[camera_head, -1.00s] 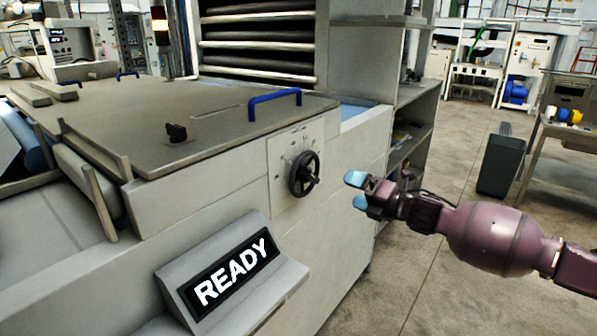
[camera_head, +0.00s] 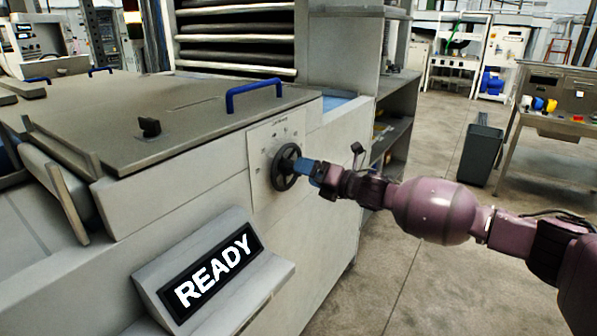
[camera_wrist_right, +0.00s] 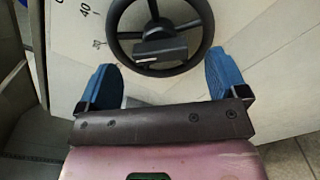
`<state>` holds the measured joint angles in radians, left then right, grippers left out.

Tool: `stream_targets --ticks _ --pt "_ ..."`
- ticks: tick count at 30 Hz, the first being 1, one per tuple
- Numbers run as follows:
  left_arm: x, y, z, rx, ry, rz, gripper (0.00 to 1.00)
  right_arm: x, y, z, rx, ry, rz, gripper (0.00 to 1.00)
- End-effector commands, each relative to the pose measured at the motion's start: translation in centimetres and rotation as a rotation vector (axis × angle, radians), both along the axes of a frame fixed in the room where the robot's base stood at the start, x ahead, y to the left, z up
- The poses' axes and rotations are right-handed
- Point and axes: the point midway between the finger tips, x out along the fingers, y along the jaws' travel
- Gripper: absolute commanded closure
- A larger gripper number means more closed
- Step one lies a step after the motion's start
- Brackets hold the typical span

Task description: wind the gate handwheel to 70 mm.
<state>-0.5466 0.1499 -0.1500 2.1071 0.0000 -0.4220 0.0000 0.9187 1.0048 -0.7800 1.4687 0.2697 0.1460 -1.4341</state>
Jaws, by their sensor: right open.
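The gate handwheel (camera_head: 286,167) is a black spoked wheel on a pale dial plate (camera_head: 262,143) on the machine's front panel. In the right wrist view the handwheel (camera_wrist_right: 201,52) shows its rim, spokes and a dark handle (camera_wrist_right: 160,50). Part of the dial scale, with a 40 mark, shows at the upper left there. My right gripper (camera_head: 305,168) is at the wheel's right side. In the wrist view its blue fingers (camera_wrist_right: 162,82) are spread apart, on either side of the wheel's lower part, with nothing clamped. My left gripper is out of view.
A sign reading READY (camera_head: 215,272) stands on a sloped console below the wheel. A blue handle (camera_head: 254,95) rises from the machine's flat cover (camera_head: 185,120). A grey bin (camera_head: 481,152) and a workbench (camera_head: 560,100) stand at the right. Open floor lies between.

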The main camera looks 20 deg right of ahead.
Motion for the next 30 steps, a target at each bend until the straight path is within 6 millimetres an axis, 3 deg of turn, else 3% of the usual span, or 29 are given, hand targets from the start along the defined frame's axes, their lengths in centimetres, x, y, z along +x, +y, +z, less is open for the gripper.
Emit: stream_targets --ticks 9,21,30 --pt "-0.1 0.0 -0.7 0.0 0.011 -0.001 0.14 2.4 1.9 -0.1 0.0 0.0 0.0 0.08" --pt "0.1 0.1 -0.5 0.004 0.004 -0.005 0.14 2.7 2.1 0.0 0.0 -0.001 0.001 0.1" --pt "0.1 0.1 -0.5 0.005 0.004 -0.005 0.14 2.7 2.1 0.0 0.0 -0.001 0.001 0.56"
